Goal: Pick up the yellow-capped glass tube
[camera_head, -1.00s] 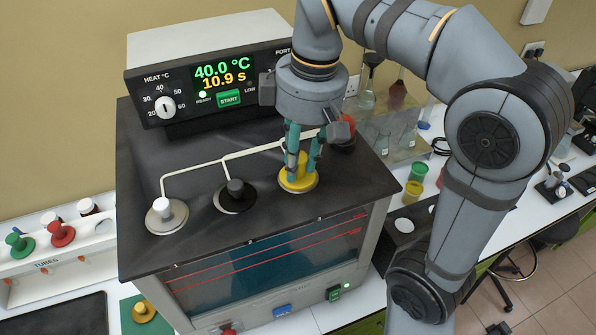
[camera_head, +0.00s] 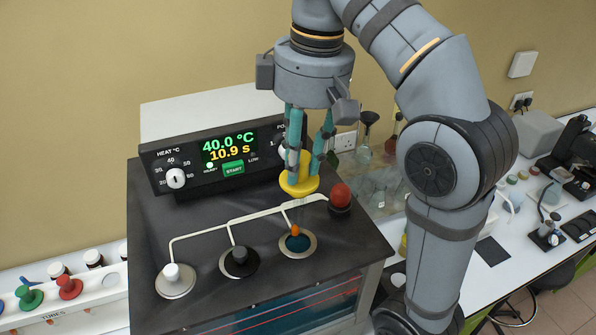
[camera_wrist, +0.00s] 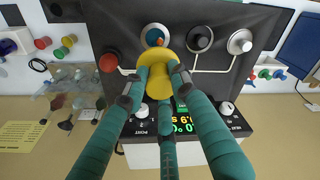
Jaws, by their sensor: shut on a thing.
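The yellow cap (camera_head: 299,188) of the glass tube is held between the teal fingers of my gripper (camera_head: 304,165), above the black top of the heating bath (camera_head: 200,222). Below the cap the clear glass is faint, with an orange part (camera_head: 295,230) at or just above the round opening (camera_head: 297,244) at the right of the row. I cannot tell whether the tube's lower end is clear of the opening. In the wrist view the yellow cap (camera_wrist: 160,72) sits between the fingers, near the open hole (camera_wrist: 155,36).
A white-knobbed plug (camera_head: 172,272) and a black-knobbed plug (camera_head: 239,256) fill the other openings. A red knob (camera_head: 340,195) stands close right of the tube. The control box (camera_head: 222,157) reads 40.0 °C and 10.9 s. A tube rack (camera_head: 60,311) is at left.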

